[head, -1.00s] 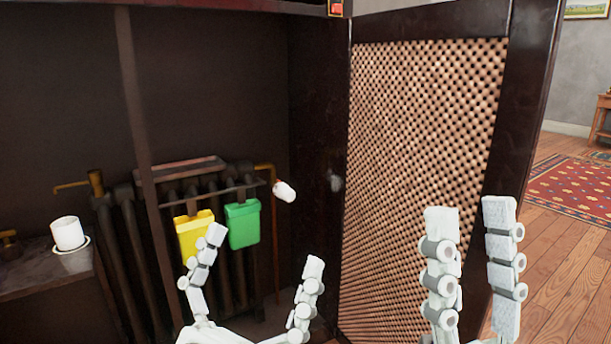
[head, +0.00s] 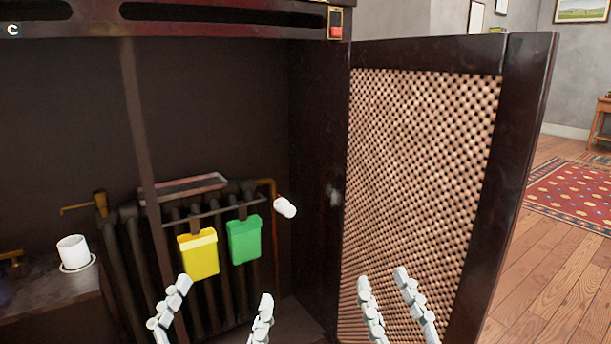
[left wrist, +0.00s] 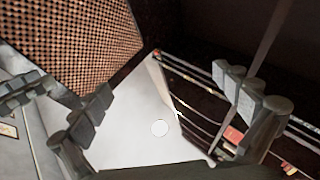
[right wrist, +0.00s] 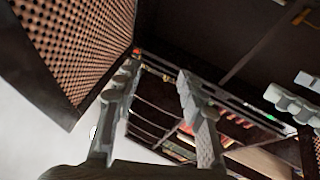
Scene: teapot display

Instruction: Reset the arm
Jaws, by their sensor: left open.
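My left gripper (head: 218,300) is low in the head view, in front of the radiator, with its two fingers spread apart and nothing between them. Its fingers also show spread at the sides of the left wrist view (left wrist: 165,105). My right gripper (head: 389,290) is low in front of the lattice door, with a gap between its fingers and nothing held. Its fingers also show apart in the right wrist view (right wrist: 155,95). The lower parts of both grippers are cut off by the bottom edge of the head view.
A dark cabinet holds a radiator (head: 138,255) with a yellow box (head: 199,257) and a green box (head: 244,241) hanging on it. A white valve knob (head: 285,208) is right of them. A white cup (head: 73,251) stands on the left shelf. The lattice door (head: 420,170) stands open at right.

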